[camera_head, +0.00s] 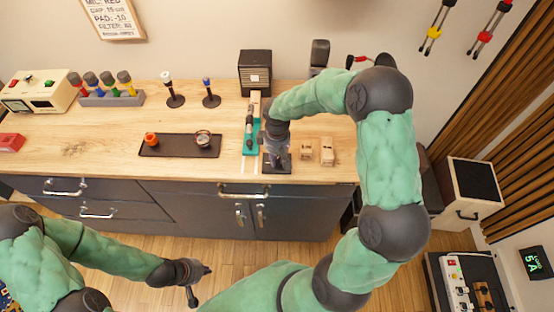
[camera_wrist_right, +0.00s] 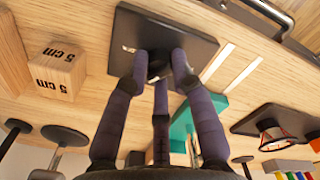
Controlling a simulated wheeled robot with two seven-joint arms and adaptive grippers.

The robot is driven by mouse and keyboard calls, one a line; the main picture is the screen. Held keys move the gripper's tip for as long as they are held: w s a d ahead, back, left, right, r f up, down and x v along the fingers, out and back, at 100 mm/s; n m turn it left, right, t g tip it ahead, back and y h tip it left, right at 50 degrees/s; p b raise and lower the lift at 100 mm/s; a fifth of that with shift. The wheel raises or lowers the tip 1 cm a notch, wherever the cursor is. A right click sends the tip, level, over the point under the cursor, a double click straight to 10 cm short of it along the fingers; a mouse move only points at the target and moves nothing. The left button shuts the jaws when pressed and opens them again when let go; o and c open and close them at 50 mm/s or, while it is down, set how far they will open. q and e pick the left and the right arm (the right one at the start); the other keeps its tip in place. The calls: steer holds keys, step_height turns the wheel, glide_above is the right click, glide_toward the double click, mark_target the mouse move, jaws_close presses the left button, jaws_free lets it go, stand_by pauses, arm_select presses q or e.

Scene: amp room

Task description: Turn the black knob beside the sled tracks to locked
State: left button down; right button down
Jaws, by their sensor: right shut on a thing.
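The black knob (camera_wrist_right: 157,68) sits on a square black plate (camera_wrist_right: 190,35) on the wooden counter; the plate's front edge also shows in the head view (camera_head: 277,168). My right gripper (camera_wrist_right: 158,60) points down at the plate, its fingers closed around the knob and hiding most of it. A small white mark shows on the plate beside one finger, too covered to read. In the head view my right gripper (camera_head: 277,158) hides the knob. Two white track lines (camera_wrist_right: 232,70) run beside the plate. My left gripper (camera_head: 199,284) hangs in front of the cabinets, empty, fingers apart.
A teal sled piece (camera_head: 251,138) lies left of the right gripper. Wooden blocks (camera_head: 327,152) stand right of the plate; one in the wrist view (camera_wrist_right: 58,68) reads "5 cm". A dark tray (camera_head: 178,152) with small items lies to the left. A black speaker box (camera_head: 255,72) stands behind.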

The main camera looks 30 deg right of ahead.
mark_target(277, 159)
steer(key=m+b, duration=0.2)
steer(key=m, duration=0.3)
steer(key=shift+f+m, duration=0.15)
steer(key=shift+m, duration=0.15)
steer(key=m+b, duration=0.1)
steer(key=m, duration=0.3)
steer(key=shift+m+b, duration=0.3)
steer(key=shift+b, duration=0.1)
steer(key=c, duration=1)
jaws_free()
steer(key=shift+c, duration=0.2)
steer(key=shift+w+r, duration=0.1)
steer(key=shift+r, duration=0.6)
step_height(277, 159, up, 11)
